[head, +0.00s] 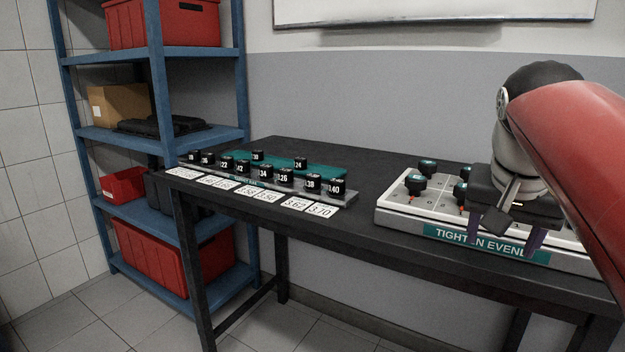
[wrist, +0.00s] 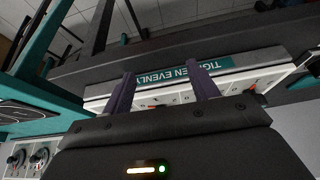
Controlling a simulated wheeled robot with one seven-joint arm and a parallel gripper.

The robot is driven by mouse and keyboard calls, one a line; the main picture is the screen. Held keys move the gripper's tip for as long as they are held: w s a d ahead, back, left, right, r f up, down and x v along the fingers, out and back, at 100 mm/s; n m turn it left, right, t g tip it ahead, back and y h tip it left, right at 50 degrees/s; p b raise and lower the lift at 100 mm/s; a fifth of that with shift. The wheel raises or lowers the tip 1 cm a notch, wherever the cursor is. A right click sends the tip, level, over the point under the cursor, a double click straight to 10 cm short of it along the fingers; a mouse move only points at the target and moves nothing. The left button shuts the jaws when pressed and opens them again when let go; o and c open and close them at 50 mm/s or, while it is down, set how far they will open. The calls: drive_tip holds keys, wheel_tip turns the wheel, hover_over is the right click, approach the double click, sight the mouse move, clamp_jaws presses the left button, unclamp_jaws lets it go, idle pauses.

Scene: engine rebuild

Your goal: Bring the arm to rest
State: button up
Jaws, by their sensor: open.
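My gripper (head: 504,238) is at the right in the head view, over the front edge of a white block labelled "TIGHTEN EVENLY" (head: 400,222). Its two purple fingers are apart with nothing between them. In the wrist view the gripper (wrist: 162,88) also shows open and empty, with the teal label (wrist: 240,66) beyond the fingertips. My red arm hides the right part of the block. I cannot tell whether the fingertips touch the block.
A black table (head: 345,240) carries the block. At its left, a rack (head: 345,198) holds several black numbered sockets, with white number cards (head: 295,204) in front. A blue shelf (head: 205,137) with red bins (head: 158,255) stands left. Table between rack and block is clear.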

drive_tip(key=s+a+f+n+y, duration=0.1)
drive_tip(key=s+a+f+n, duration=0.2)
drive_tip(key=f, duration=0.7)
drive_tip(key=s+a+f+n+t+y, duration=0.1)
drive_tip(key=s+a+f+n, duration=0.2)
drive_tip(key=s+a+f, duration=0.4)
wheel_tip(320, 180, down, 4)
drive_tip(key=shift+s+a+r+t+y, duration=0.15)
drive_tip(key=shift+s+a+t+y, duration=0.2)
drive_tip(key=shift+a, duration=0.25)
